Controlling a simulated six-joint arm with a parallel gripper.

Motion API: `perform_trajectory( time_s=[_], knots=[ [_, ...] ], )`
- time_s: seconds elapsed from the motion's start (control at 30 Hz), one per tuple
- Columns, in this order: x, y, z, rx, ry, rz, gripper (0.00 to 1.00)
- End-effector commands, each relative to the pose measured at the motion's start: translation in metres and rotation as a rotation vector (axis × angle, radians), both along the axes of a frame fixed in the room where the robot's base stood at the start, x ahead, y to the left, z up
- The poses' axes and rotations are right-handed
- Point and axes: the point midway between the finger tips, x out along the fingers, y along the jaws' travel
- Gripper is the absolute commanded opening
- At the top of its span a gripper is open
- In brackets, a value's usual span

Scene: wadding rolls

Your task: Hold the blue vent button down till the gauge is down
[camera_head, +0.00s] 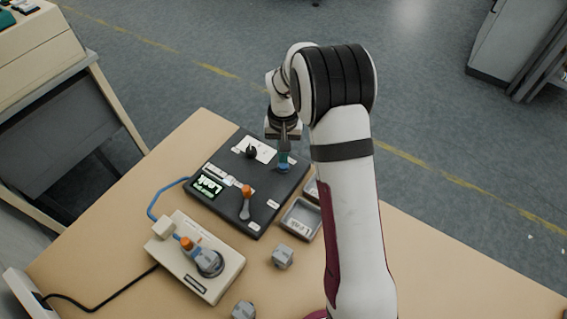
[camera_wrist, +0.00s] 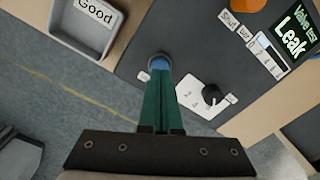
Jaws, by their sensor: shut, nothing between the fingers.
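The blue vent button (camera_head: 283,168) is on the dark test panel (camera_head: 222,213), near its right edge. My gripper (camera_head: 284,158) points down at the button with its fingers shut and nothing between them. In the wrist view the fingertips (camera_wrist: 161,72) meet the blue button (camera_wrist: 159,60), which is partly hidden behind them. I cannot tell how far the button is pressed. A lit display (camera_wrist: 293,32) on the panel reads "Valve test Leak". A slim white gauge strip (camera_wrist: 268,50) lies beside it; its level is too small to read.
A black knob (camera_wrist: 212,95) and an orange-tipped lever (camera_head: 245,200) stand on the panel. A beige device (camera_head: 190,270) with a blue hose is at the left front. Grey trays (camera_head: 301,219) are right of the panel, one labelled "Good" (camera_wrist: 95,12). Grey blocks (camera_head: 283,256) lie in front.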

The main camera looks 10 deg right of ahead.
Motion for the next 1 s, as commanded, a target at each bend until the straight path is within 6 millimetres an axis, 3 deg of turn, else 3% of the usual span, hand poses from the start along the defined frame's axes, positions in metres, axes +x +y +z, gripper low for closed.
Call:
perform_trajectory(
  time_s=[1.0],
  knots=[
    [0.0,0.0,-0.02,0.0,0.0,0.0,0.0]
  ],
)
